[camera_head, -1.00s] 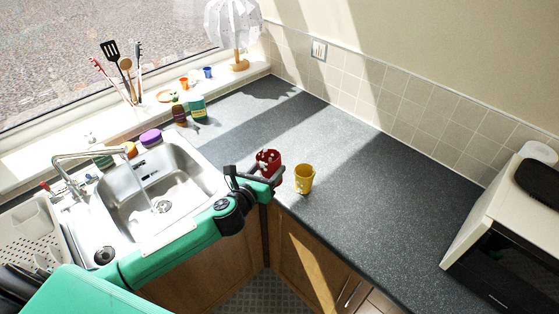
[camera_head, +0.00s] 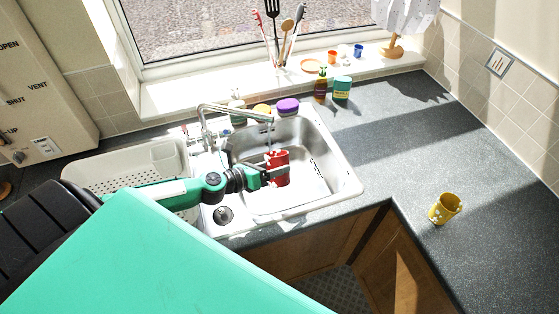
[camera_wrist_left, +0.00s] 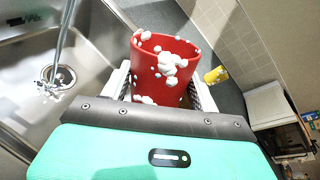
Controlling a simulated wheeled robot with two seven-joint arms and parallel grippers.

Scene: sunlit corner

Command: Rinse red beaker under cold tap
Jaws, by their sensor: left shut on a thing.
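My left gripper (camera_head: 268,177) is shut on the red beaker (camera_head: 279,168) and holds it upright over the sink (camera_head: 345,182). In the left wrist view the beaker (camera_wrist_left: 150,88) sits between the fingers (camera_wrist_left: 160,92), with white foam-like blobs on its rim and side. The tap (camera_head: 235,113) is running. In the left wrist view its water stream (camera_wrist_left: 66,30) falls to the drain (camera_wrist_left: 58,76), left of the beaker and apart from it. In the head view the stream shows just above the beaker. My right gripper is out of view.
A yellow cup (camera_head: 438,213) with white blobs stands on the counter (camera_head: 440,150) at right. A draining rack (camera_head: 125,170) lies left of the sink. Bottles (camera_head: 341,88), a purple-topped jar (camera_head: 287,107) and utensils (camera_head: 278,40) stand behind. The counter's middle is clear.

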